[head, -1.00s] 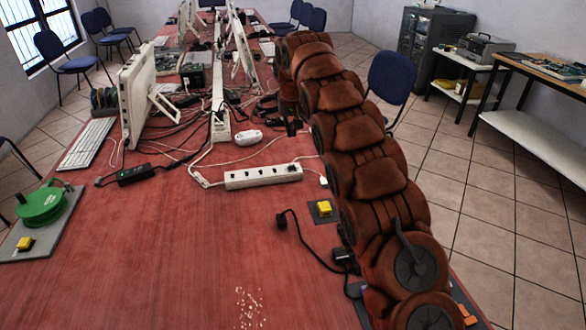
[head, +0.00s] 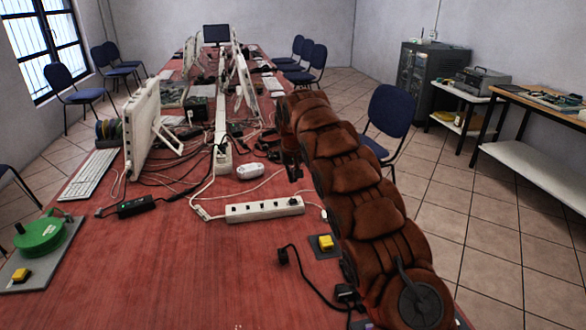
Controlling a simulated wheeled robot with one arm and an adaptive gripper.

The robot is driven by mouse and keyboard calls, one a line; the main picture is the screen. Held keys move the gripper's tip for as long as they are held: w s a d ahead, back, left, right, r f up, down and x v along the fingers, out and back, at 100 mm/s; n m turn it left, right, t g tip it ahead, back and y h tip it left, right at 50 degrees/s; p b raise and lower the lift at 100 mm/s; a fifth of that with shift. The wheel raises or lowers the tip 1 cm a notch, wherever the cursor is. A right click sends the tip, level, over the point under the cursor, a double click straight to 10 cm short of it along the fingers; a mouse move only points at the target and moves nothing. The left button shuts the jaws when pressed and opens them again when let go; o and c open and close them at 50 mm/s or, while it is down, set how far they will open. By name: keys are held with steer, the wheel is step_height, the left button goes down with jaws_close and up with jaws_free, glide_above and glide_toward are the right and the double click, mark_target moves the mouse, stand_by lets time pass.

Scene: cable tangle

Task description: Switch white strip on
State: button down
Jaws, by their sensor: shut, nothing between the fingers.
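A white power strip (head: 265,209) lies across the red table near the middle, with dark sockets along its top. A pale cord leaves its left end. Its switch is too small to make out, and so is its on or off state. My gripper (head: 293,174) is dark and small at the far end of my brown padded arm. It points down, shut and empty, beyond the strip's right half in the picture. I see no contact with the strip. A second white strip (head: 222,150) runs lengthwise along the table's middle.
A black adapter (head: 137,206), a white mouse-like object (head: 251,170) and loose cables lie around the strip. A yellow button box (head: 326,242) is near my arm. A green reel (head: 40,235), keyboard (head: 88,175) and monitor (head: 142,125) stand left. The front table is mostly clear.

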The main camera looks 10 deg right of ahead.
glide_above(295, 199)
steer(key=f, duration=0.3)
steer(key=s+f, duration=0.1)
steer(key=f, duration=0.1)
steer(key=shift+a+f+p, duration=0.35)
steer(key=shift+s+x, duration=0.25)
steer(key=shift+x, duration=1)
steer(key=shift+d, duration=0.1)
steer(key=shift+f, duration=0.1)
